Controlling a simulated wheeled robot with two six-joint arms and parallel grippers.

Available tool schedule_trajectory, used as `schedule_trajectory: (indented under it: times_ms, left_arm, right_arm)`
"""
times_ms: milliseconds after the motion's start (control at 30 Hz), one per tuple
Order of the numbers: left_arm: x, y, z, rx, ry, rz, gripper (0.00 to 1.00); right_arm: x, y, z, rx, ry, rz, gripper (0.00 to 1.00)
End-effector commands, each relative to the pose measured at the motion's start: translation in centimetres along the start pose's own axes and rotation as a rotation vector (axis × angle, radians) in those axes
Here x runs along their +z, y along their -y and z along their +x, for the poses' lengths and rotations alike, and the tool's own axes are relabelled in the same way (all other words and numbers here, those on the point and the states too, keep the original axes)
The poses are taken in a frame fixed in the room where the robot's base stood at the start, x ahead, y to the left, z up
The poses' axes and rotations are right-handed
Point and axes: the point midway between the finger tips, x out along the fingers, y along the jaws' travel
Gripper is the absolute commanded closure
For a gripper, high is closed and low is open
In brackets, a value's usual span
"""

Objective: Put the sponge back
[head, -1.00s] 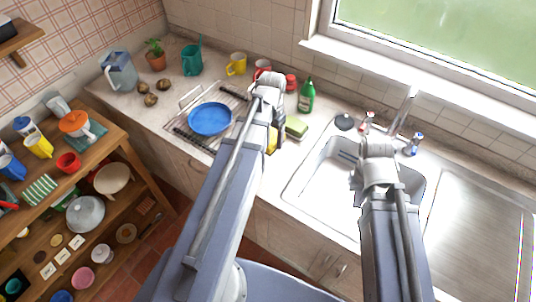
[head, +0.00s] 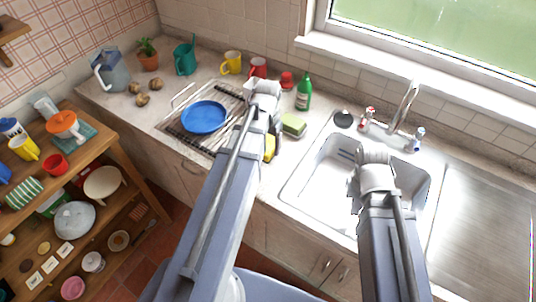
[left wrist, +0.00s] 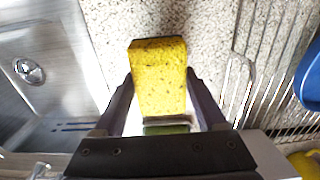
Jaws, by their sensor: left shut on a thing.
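A yellow sponge (head: 269,147) is held by my left gripper (head: 274,136) over the counter between the dish rack and the sink. In the left wrist view, the sponge (left wrist: 158,75) sits between the two fingers of the left gripper (left wrist: 160,92), with speckled counter behind it. A green block in a pale holder (head: 293,125) lies on the counter just right of the left gripper. It shows partly below the sponge in the left wrist view (left wrist: 168,129). My right gripper (head: 354,190) is over the sink; its fingers are mostly hidden behind its wrist.
The sink (head: 322,170) is on the right, with a tap (head: 405,105) behind it. A dish rack (head: 172,123) holding a blue plate (head: 205,117) is on the left. A green bottle (head: 304,94), a red mug (head: 257,68) and a yellow mug (head: 231,63) stand along the wall.

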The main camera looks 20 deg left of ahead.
Motion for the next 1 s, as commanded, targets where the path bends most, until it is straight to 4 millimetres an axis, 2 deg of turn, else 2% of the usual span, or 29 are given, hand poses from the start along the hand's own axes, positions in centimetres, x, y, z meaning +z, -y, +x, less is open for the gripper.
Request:
schedule_trajectory:
  times_ms: [333,767,800,1000]
  left_arm:
    - [0.0,0.0,3.8,0.000,0.000,0.000,0.71]
    - [0.0,0.0,4.1,0.000,0.000,0.000,0.71]
    - [0.0,0.0,3.9,0.000,0.000,0.000,0.23]
    - [0.0,0.0,3.9,0.000,0.000,0.000,0.01]
  right_arm:
    - [-0.2,0.4,3.8,0.000,0.000,0.000,1.00]
    - [-0.2,0.4,4.1,0.000,0.000,0.000,1.00]
    - [-0.2,0.4,3.9,0.000,0.000,0.000,1.00]
    - [-0.2,0.4,3.9,0.000,0.000,0.000,1.00]
